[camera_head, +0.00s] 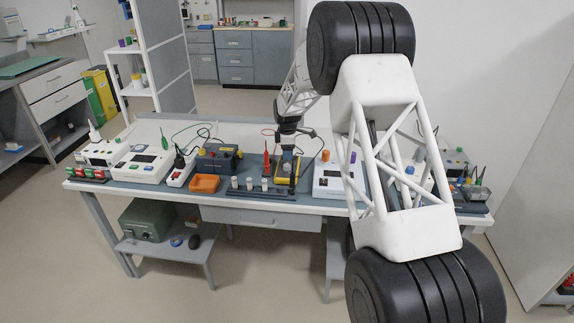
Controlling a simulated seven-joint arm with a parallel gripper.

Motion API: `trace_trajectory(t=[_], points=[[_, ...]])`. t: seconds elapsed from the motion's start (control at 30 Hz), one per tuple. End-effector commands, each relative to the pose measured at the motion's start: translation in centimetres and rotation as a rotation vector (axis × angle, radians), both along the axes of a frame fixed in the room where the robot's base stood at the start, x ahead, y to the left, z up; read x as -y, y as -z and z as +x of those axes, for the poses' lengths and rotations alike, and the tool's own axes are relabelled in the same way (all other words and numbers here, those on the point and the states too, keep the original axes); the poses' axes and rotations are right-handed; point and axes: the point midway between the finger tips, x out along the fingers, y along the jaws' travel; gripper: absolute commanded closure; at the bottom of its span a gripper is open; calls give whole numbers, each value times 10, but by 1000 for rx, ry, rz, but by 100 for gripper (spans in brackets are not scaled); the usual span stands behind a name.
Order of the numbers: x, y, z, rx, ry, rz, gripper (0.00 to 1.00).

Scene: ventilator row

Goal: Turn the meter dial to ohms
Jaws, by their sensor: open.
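The yellow meter (279,179) stands near the middle of the bench, in the head view. My arm reaches over the bench, and my dark gripper (289,150) is at the meter, above and in front of its face. The gripper hides much of the meter. The dial and its pointer cannot be made out, so its setting does not show. The gripper is open; whether a finger touches the dial cannot be told.
A red pointed tool (266,165) stands just left of the meter. An orange tray (204,184), a dark blue box (217,158) and white devices (142,167) are farther left. Another white device (327,184) is close on the right. Small white cylinders (249,184) stand in front.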

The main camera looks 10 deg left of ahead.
Motion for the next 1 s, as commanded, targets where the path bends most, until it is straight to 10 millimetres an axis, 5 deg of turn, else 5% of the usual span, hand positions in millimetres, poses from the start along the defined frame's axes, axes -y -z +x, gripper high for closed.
trace_trajectory(t=[0.5,1.0], points=[[0,57,2,-1,0,0,42],[-1,66,3,0,0,0,45]])
